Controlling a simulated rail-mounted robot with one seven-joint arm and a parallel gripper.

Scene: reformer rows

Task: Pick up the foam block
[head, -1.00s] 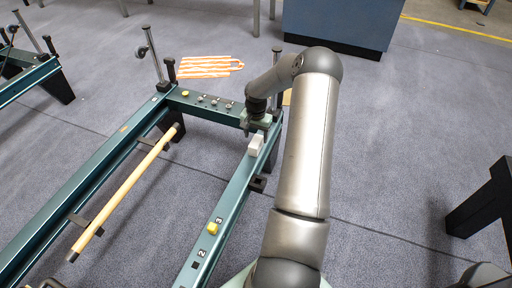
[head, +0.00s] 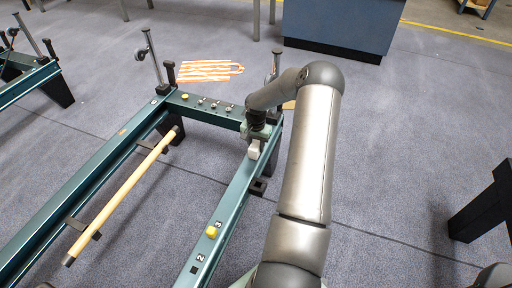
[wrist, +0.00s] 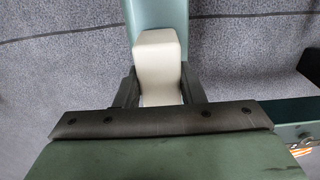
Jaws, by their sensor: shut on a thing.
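The foam block (wrist: 158,62) is an off-white block with rounded edges. In the wrist view it sits between the two dark fingers of my gripper (wrist: 158,88), which are shut on its sides. In the head view the block (head: 254,150) shows as a small pale shape over the right rail of the green frame, just below my gripper (head: 257,136). Its underside is hidden, so I cannot tell whether it touches the rail.
The green reformer frame (head: 236,190) has a yellow knob (head: 212,232) on its right rail and several small knobs on its end bar. A wooden pole (head: 120,195) lies inside the frame. An orange-striped bag (head: 208,71) lies on the floor behind.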

